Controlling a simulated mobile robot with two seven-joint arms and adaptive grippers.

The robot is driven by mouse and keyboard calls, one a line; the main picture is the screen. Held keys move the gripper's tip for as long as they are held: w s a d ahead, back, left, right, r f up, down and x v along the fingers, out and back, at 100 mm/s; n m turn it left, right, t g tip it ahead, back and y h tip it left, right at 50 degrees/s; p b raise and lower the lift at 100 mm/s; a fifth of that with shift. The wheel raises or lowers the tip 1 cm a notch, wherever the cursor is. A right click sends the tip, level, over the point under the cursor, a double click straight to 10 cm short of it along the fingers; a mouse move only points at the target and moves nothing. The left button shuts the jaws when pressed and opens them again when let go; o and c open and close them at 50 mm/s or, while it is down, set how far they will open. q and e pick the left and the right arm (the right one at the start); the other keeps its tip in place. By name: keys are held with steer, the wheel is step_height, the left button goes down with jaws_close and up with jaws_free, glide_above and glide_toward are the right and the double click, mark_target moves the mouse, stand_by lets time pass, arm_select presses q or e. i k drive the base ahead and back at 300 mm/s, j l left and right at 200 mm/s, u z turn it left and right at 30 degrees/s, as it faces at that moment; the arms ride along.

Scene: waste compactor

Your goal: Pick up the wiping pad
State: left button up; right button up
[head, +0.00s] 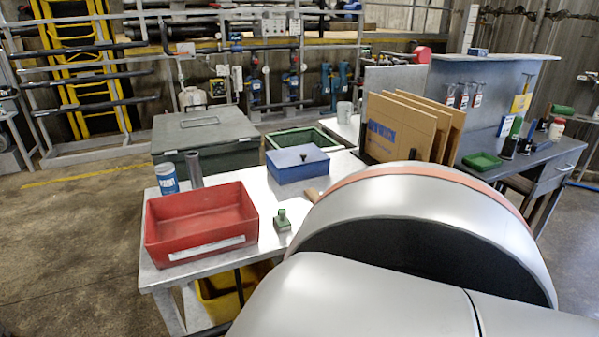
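I cannot identify the wiping pad with certainty. A small green block with a knob on top (283,220) stands on the light metal table (205,265), just right of the red bin. A brown, handle-like piece (312,195) lies behind it, partly hidden by my large grey arm, which fills the lower right. A blue box with a black knob on its lid (298,165) stands further back on the table. Neither of my grippers is in view. Part of the table's right side is hidden behind my arm.
A red bin (200,225) fills the table's left front, with a blue can (167,179) and a grey cylinder (194,169) behind it. Brown cardboard sheets (402,130) stand upright behind my arm. A dark green chest (205,132) is beyond the table. Floor at left is clear.

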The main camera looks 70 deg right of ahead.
mark_target(282, 223)
steer(key=j+z, duration=0.1)
steer(key=z, duration=1.4)
